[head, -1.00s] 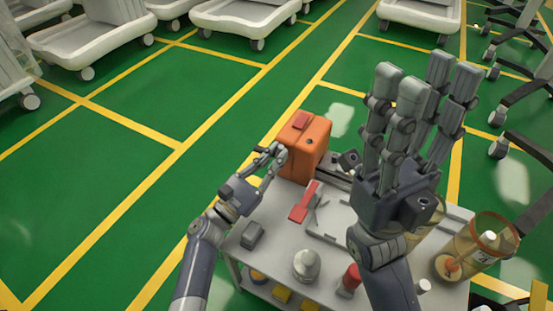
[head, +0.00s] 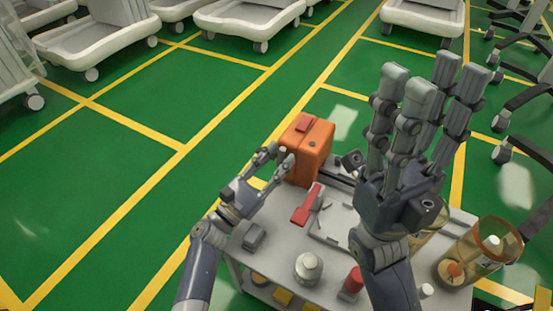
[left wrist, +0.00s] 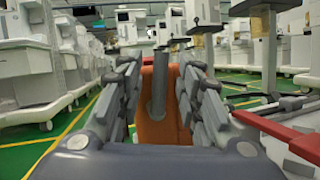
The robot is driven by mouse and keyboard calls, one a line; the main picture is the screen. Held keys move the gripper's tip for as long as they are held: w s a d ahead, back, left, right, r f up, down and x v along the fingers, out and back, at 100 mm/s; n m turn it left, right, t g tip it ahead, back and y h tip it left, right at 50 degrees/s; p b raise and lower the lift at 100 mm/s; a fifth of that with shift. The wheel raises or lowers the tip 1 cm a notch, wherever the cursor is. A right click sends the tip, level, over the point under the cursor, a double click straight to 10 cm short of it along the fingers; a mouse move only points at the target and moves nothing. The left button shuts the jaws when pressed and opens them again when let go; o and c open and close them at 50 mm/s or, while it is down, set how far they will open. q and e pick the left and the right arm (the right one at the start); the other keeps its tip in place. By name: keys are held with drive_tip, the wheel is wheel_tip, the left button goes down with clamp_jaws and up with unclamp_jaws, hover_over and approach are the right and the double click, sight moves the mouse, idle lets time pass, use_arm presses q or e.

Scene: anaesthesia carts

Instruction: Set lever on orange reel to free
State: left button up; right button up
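The orange reel (head: 312,157) is a boxy orange unit upright at the far left corner of the cart top, with a red piece (head: 302,122) and a small dark knob on its top. My left gripper (head: 278,156) is at the reel's left side, fingers apart. In the left wrist view the orange reel (left wrist: 160,128) shows between the two fingers, with a grey upright lever-like bar (left wrist: 158,90) in front of it. Whether the fingers touch it I cannot tell. My right gripper (head: 428,85) is open and empty, fingers pointing up, above the cart's right part.
White carts (head: 95,45) stand behind on open green floor.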

use_arm(q)
drive_tip(key=shift+a, duration=0.1)
drive_tip(key=v, duration=1.2)
